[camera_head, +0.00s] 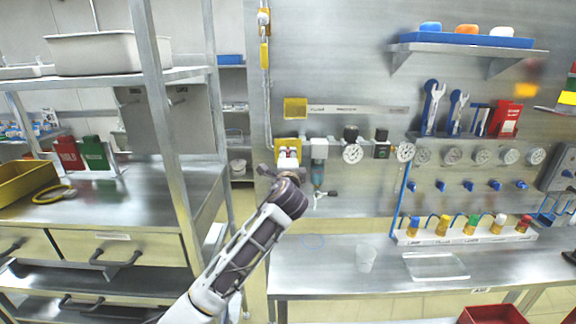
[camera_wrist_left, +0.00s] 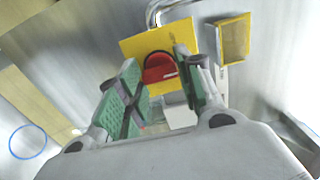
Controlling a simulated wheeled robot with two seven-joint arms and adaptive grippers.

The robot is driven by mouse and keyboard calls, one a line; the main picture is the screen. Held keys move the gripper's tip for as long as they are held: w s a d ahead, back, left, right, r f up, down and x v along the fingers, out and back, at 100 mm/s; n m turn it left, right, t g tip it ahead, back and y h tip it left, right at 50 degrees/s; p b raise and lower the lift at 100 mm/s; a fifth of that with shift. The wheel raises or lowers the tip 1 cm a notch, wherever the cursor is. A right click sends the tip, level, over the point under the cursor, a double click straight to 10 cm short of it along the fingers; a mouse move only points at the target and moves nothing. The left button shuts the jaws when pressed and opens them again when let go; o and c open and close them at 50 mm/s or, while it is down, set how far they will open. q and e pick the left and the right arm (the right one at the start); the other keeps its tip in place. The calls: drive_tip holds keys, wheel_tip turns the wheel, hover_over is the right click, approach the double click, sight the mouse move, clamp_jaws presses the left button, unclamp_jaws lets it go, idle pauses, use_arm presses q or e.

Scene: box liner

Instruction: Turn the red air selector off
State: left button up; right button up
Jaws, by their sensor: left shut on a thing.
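The red air selector (camera_wrist_left: 160,68) is a round red knob on a yellow plate (camera_wrist_left: 133,46) in the left wrist view. My left gripper (camera_wrist_left: 157,60) has its green-padded fingers on either side of the knob, closed on it. In the head view the left gripper (camera_head: 288,153) reaches the yellow plate (camera_head: 281,144) on the steel wall panel, and the knob is mostly hidden behind the fingers. My right gripper is not in view.
A second yellow box (camera_wrist_left: 234,40) sits right of the plate. Gauges (camera_head: 352,153) and a small valve handle (camera_head: 325,194) are on the panel to the right. A metal shelf rack (camera_head: 165,120) stands left of my arm.

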use_arm(q)
drive_tip(key=shift+f+n+b, duration=0.2)
drive_tip(key=shift+n+b, duration=1.75)
drive_tip(key=shift+n, duration=2.65)
drive_tip(key=o, duration=1)
drive_tip(key=shift+r, duration=0.1)
drive_tip(key=shift+o, duration=0.2)
drive_tip(key=shift+s, duration=0.1)
drive_tip(key=s, duration=0.7)
drive_tip(key=shift+s, duration=0.15)
